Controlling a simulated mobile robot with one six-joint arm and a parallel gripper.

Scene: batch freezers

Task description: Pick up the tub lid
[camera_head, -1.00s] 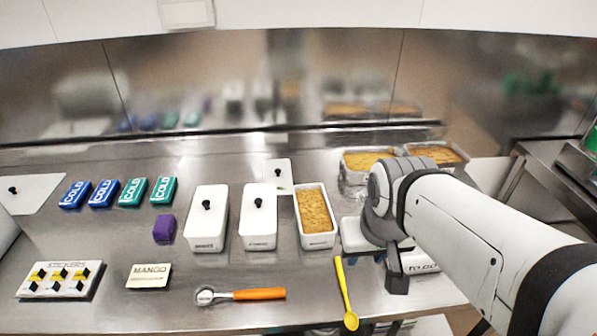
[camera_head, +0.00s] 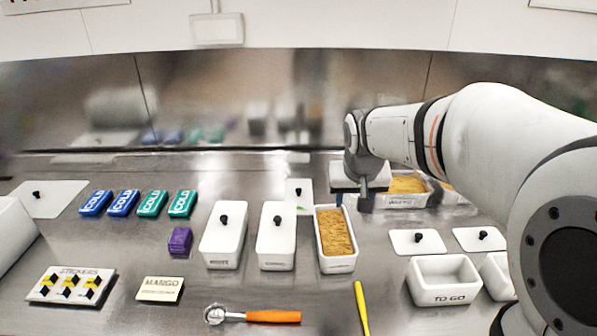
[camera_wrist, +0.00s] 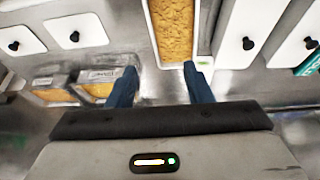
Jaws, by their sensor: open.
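A flat white lid with a black knob and a small green mark (camera_head: 298,192) lies behind the open tub of orange-yellow filling (camera_head: 335,235). My gripper (camera_head: 353,204) is open and empty, right of this lid and behind the open tub. In the wrist view my gripper (camera_wrist: 161,84) has its blue fingers apart just beyond the open tub's end (camera_wrist: 172,30). A white piece with a green mark (camera_wrist: 205,61), seemingly that lid, is mostly hidden by the right finger. Two more knobbed white lids, one (camera_head: 417,242) and another (camera_head: 480,239), lie at the right.
Two lidded white tubs (camera_head: 224,238) stand left of the open tub. A scoop (camera_head: 262,316) and yellow spoon (camera_head: 361,305) lie in front.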

